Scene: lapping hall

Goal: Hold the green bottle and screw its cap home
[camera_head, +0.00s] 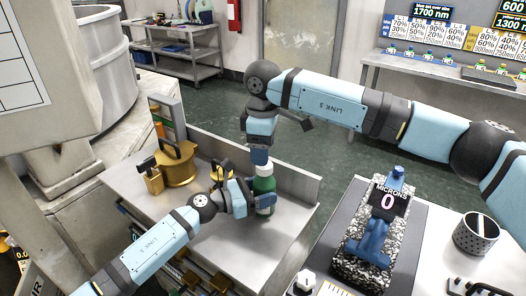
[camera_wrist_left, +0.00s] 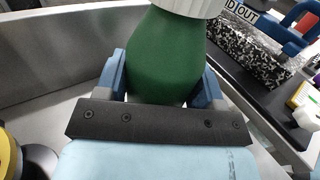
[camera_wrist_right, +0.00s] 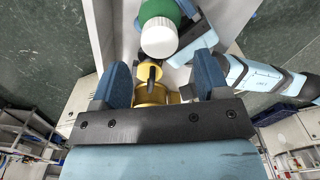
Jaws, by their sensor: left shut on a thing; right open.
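The green bottle (camera_head: 265,184) stands upright on the steel bench (camera_head: 245,235). My left gripper (camera_head: 254,204) is shut around the bottle's body; the left wrist view shows a blue finger on either side of the green bottle (camera_wrist_left: 168,60). A white ribbed cap (camera_wrist_left: 190,5) sits on the bottle's top; how tightly it sits I cannot tell. My right gripper (camera_head: 261,155) points down just above the bottle. It is open, and in the right wrist view the white cap (camera_wrist_right: 159,40) lies just beyond its fingertips, not gripped.
A brass pot (camera_head: 178,165) stands on the bench left of the bottle, with a smaller brass piece (camera_head: 217,172) behind my left gripper. A raised wall (camera_head: 300,187) edges the bench's back. On the right, a blue gauge (camera_head: 372,235) reading 0 microns stands on a speckled block, near a mesh cup (camera_head: 476,233).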

